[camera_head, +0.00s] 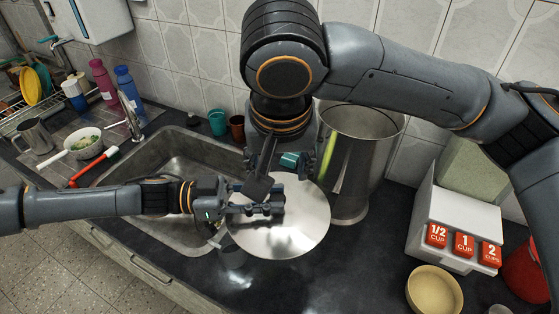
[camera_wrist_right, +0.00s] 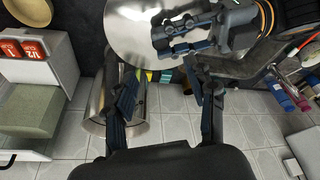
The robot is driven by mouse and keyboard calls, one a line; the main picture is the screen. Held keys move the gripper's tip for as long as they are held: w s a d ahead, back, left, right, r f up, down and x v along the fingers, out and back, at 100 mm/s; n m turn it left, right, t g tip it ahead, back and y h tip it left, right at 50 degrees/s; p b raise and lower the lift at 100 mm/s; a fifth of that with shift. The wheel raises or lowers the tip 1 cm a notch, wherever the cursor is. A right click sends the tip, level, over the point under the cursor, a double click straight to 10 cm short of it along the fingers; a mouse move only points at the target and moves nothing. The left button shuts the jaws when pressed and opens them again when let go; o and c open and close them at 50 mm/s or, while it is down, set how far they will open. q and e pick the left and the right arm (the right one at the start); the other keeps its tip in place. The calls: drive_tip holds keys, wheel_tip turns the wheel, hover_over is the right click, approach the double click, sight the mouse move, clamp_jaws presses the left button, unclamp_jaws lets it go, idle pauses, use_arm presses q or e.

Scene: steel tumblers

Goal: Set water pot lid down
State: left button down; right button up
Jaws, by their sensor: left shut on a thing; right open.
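The water pot lid (camera_head: 300,232) is a round shiny steel disc beside the pot, over the dark counter and the sink's right edge. I cannot tell whether it touches the counter. My left gripper (camera_head: 272,203) is shut on the lid near its middle; its fingers hide the grip point. The lid (camera_wrist_right: 135,35) and left gripper (camera_wrist_right: 185,35) also show in the right wrist view. The tall steel water pot (camera_head: 350,170) stands upright with its top open. My right gripper (camera_wrist_right: 160,75) is open and empty, pointing down behind the lid, left of the pot.
The sink (camera_head: 165,155) lies left of the lid. Teal (camera_head: 217,122) and brown (camera_head: 237,128) cups stand behind it. A white box with red cup labels (camera_head: 455,225) and a cream bowl (camera_head: 434,290) are at right. The front counter between lid and bowl is clear.

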sight(279, 197)
drive_tip(key=x, duration=1.1)
drive_tip(key=shift+d, duration=0.1)
clamp_jaws()
use_arm(q)
drive_tip(key=c, duration=1)
unclamp_jaws()
drive_tip(key=shift+o, duration=0.2)
